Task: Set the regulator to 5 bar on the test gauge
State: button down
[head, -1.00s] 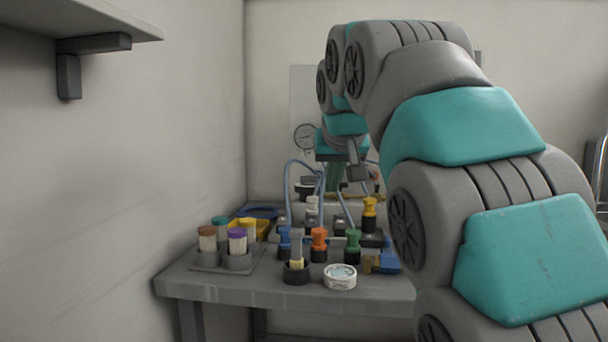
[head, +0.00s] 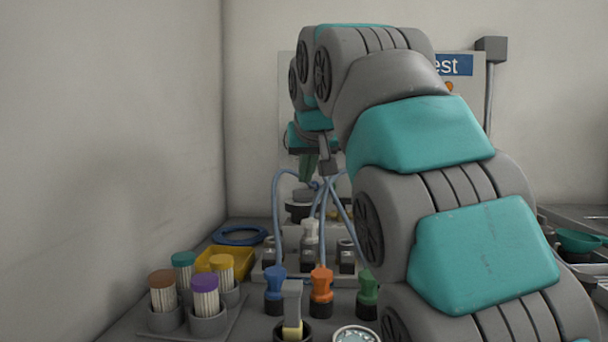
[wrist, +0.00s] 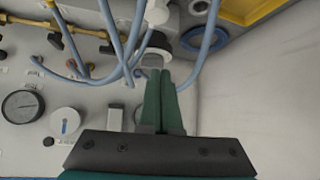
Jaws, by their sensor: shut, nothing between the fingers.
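My gripper (wrist: 163,75) is shut and empty, its green fingers together; it also shows in the head view (head: 307,175), above the back of the bench. In the wrist view, a round pale and dark fitting (wrist: 155,56) lies just beyond the fingertips; I cannot tell whether they touch. A dial gauge (wrist: 22,106) is on the panel at the left; its reading is too small to tell. Beside it is a white knob (wrist: 65,121) with a blue mark. I cannot tell which part is the regulator. My arm hides much of the panel in the head view.
Blue hoses (head: 277,195) loop above the bench back. Blue (head: 275,283), orange (head: 321,284) and green (head: 367,288) capped fittings stand in front. A yellow tray (head: 225,262) and a holder with several capped tubes (head: 205,295) are at left, near the wall.

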aim_at(298, 199)
jog(key=x, duration=0.8)
jog(key=shift+w+f, duration=0.15)
jog(key=shift+f, duration=0.1)
jog(key=shift+w+a+p, duration=0.2)
jog(key=shift+w+p, duration=0.05)
jog(key=shift+w, duration=0.75)
jog(key=shift+w+a+p, duration=0.2)
jog(key=shift+w+a, duration=0.05)
jog(key=shift+w, duration=0.75)
